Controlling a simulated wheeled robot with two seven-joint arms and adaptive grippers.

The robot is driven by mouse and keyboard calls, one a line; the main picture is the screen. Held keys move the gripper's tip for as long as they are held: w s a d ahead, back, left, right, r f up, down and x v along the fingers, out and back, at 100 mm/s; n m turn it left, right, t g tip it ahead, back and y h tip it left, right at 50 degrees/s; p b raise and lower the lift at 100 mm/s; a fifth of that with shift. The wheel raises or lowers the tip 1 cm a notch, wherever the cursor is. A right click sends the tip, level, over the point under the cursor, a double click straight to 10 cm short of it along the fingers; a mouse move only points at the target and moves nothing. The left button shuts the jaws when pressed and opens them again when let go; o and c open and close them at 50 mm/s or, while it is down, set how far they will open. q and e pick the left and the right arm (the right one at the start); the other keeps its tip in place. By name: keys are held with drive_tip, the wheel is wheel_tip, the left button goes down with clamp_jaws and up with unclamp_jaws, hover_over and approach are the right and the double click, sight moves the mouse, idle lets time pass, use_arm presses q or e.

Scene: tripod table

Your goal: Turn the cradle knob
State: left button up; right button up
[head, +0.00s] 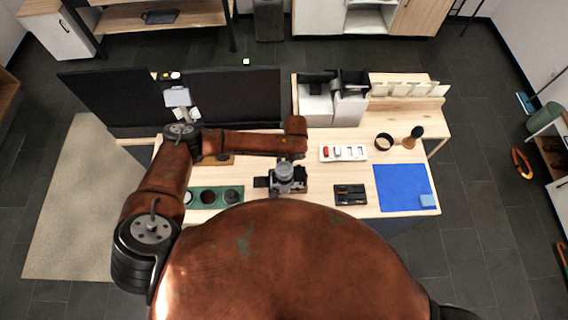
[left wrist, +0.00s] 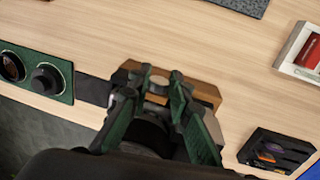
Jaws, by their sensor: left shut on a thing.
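The cradle is a brown wooden block (left wrist: 205,92) on the table, seen around and behind my fingers in the left wrist view. My left gripper (left wrist: 159,79) is over it with its two dark green fingers shut on a small rounded piece, apparently the cradle knob (left wrist: 158,88). The fingers hide most of the knob, so its angle cannot be told. In the head view my left gripper (head: 284,178) points down at the cradle near the table's front edge, covering much of it. My right gripper is not in view.
A green board (head: 229,188) with round parts lies left of the cradle.

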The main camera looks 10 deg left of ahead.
use_arm(q)
drive_tip(key=shift+d+f+g+y+b, duration=0.2)
drive_tip(key=shift+g+y+b, duration=0.15)
drive_tip(key=shift+y, duration=0.75)
drive_tip(key=shift+d+f+g+y+b, duration=0.1)
drive_tip(key=shift+g+y+b, duration=0.15)
drive_tip(key=shift+y+b, duration=0.5)
drive_tip(key=shift+y, duration=0.45)
drive_tip(key=o, duration=0.8)
drive_tip(key=shift+w+d+r, duration=0.1)
drive_tip(key=shift+r, duration=0.2)
